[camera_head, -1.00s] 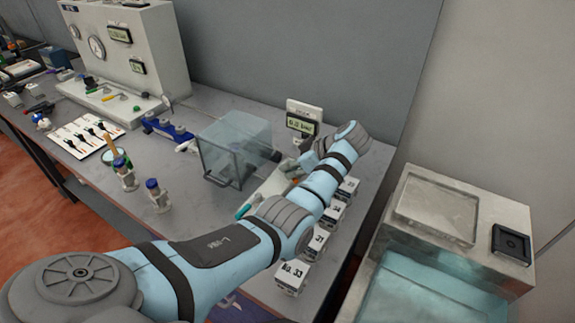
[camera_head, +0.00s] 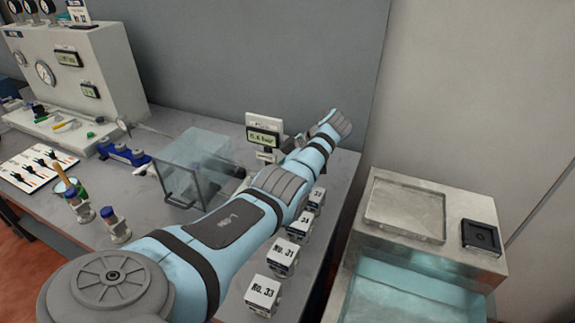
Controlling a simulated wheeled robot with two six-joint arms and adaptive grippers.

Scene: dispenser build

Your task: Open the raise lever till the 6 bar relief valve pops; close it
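A white readout unit (camera_head: 264,122) with a small green display stands at the back of the bench; its digits are small, seemingly about 5.6 bar. One light blue arm of mine crosses the view from lower left to the readout's right side. No gripper fingers show; the arm hides what lies behind it. A white console (camera_head: 75,70) with round gauges and small displays stands at the back left, with yellow and green handles (camera_head: 66,125) on its base. I cannot make out which part is the raise lever or the relief valve.
A clear box (camera_head: 195,160) with a dark handle stands mid-bench. Several numbered blocks (camera_head: 283,256) line the right edge. Blue-capped bottles (camera_head: 115,224), a tool card (camera_head: 32,165) and a blue rack (camera_head: 122,153) lie left. A metal-topped water tank (camera_head: 410,208) stands right.

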